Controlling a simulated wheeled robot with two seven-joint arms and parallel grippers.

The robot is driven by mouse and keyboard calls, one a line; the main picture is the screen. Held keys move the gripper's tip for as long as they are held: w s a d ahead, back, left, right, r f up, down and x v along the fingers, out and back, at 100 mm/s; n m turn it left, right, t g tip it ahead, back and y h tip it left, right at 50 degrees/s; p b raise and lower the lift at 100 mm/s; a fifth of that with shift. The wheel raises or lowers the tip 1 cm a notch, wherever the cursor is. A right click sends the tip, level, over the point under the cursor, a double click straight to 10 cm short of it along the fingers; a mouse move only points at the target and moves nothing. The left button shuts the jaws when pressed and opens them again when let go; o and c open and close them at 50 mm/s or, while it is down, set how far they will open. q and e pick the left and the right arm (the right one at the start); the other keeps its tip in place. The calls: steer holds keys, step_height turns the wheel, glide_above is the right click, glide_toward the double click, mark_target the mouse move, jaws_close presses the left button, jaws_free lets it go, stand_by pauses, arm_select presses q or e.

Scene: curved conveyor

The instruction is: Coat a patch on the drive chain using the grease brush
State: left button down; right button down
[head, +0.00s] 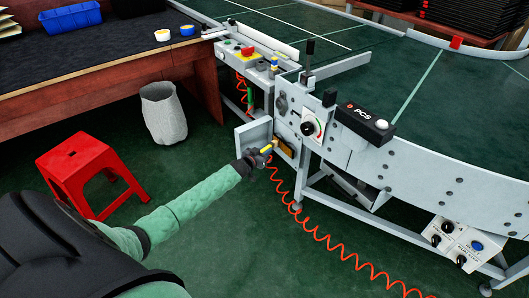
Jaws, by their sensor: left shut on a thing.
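My left arm reaches in from the lower left to the conveyor's side. My left gripper (262,155) is shut on a small yellow-handled tool, the grease brush (267,149), at the low opening beside a grey open cover (253,133). A brown-orange part (285,147) shows just right of the brush, inside the opening. I cannot tell whether it is the drive chain, and I cannot tell whether the bristles touch anything. My right gripper is not in view.
The curved conveyor (440,170) has a control panel with a dial (311,127) above the opening. A coiled red hose (318,238) hangs below to the floor. A red stool (86,168), a grey bin (164,112) and a workbench (100,80) stand left.

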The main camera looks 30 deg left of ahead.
arm_select(q)
steer(key=shift+d, duration=0.1)
steer(key=d+p, duration=0.1)
steer(key=s+d+p, duration=0.1)
steer(key=d+p, duration=0.1)
steer(key=shift+s+d+r, duration=0.1)
steer(key=shift+s+d, duration=0.15)
stand_by(0.3)
